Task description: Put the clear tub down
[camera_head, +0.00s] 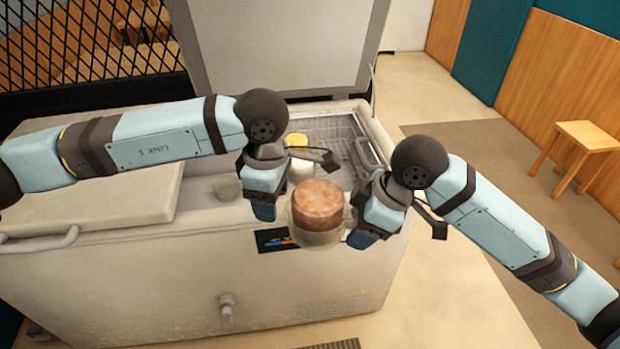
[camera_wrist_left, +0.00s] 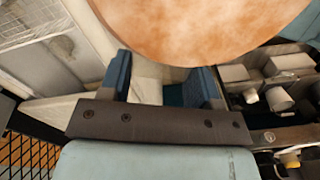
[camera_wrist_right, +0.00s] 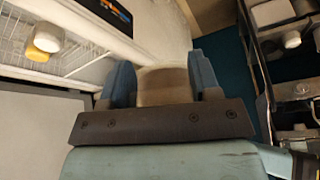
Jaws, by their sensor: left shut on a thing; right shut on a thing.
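The clear tub (camera_head: 318,236) with a reddish-brown mass (camera_head: 318,204) inside is held upright between my two grippers, in front of the open freezer's front edge. My left gripper (camera_head: 264,208) is shut on its left side; my right gripper (camera_head: 364,234) is shut on its right side. In the left wrist view the brown round top (camera_wrist_left: 205,25) shows large beyond the left fingers (camera_wrist_left: 162,84). In the right wrist view a pale, see-through part of the tub (camera_wrist_right: 165,86) lies between the right fingers. The tub's underside is hidden.
The chest freezer (camera_head: 190,285) has a raised lid (camera_head: 275,45) and wire baskets (camera_head: 335,128) inside. A yellow-topped white jar (camera_head: 297,140) stands in it. A closed lid section (camera_head: 95,200) lies to the left. A wooden stool (camera_head: 580,145) stands far right on open floor.

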